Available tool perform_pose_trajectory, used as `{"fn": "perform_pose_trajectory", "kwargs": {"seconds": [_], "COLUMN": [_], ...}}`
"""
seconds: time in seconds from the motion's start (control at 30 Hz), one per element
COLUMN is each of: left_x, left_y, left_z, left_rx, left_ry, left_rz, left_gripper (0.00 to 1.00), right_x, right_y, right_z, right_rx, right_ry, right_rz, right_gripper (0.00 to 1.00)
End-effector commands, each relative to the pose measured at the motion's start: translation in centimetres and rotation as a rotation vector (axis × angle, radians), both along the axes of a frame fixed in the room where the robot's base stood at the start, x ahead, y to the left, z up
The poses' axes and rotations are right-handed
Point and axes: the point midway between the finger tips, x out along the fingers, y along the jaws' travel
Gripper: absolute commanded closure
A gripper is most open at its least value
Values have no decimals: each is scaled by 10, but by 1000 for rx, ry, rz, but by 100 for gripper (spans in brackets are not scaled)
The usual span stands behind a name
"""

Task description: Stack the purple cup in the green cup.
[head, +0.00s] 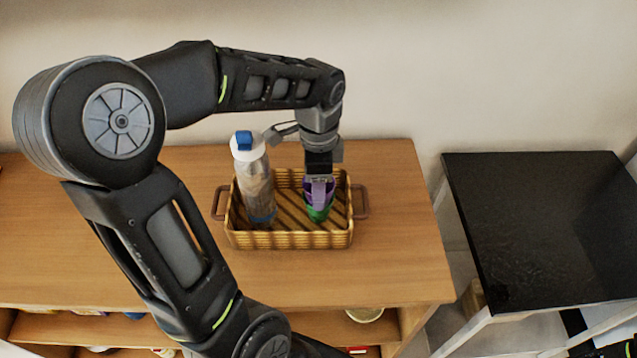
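The purple cup (329,187) is in the wicker basket, directly under my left gripper (319,180). The green cup (318,214) shows just below the purple one in the right half of the basket. The purple cup looks to be in or right on top of the green cup; how deep it sits I cannot tell. My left gripper points down at the purple cup's rim and covers part of it. The fingers are too small and hidden to show whether they grip the cup. My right gripper is not in view.
The wicker basket (290,240) stands on a wooden cabinet top (400,240). A bottle with white and blue cap (253,180) stands in its left half. The wooden top is clear around the basket. A black-topped unit (550,230) is at the right, across a gap.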

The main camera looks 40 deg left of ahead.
Motion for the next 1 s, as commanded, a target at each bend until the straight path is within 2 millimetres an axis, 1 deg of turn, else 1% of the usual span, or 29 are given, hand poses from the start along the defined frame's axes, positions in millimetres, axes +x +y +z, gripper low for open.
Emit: {"fn": "perform_pose_trajectory", "kwargs": {"seconds": [0.1, 0.23, 0.27, 0.5, 0.8, 0.87, 0.97, 1.0], "left_x": [0, 0, -1, -1, 0, 0, 0, 0], "left_y": [0, 0, 0, 0, 0, 0, 0, 0], "left_z": [-5, -5, -5, -6, -3, 0, 11, 13], "left_rx": [0, 0, 0, 0, -1, 0, 0, 0], "left_ry": [0, 1, 2, 4, 1, 0, 0, -2], "left_rz": [0, 0, 0, 0, 0, 0, 0, 0], "left_gripper": [84, 84, 43, 23, 23, 23, 23, 23], "right_x": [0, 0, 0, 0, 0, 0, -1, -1], "right_y": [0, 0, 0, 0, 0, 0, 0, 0], "right_z": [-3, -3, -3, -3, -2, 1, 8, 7], "right_rx": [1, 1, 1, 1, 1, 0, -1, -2], "right_ry": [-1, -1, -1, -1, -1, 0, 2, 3], "right_rz": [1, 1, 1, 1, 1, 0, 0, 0], "right_gripper": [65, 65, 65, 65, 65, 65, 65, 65]}}
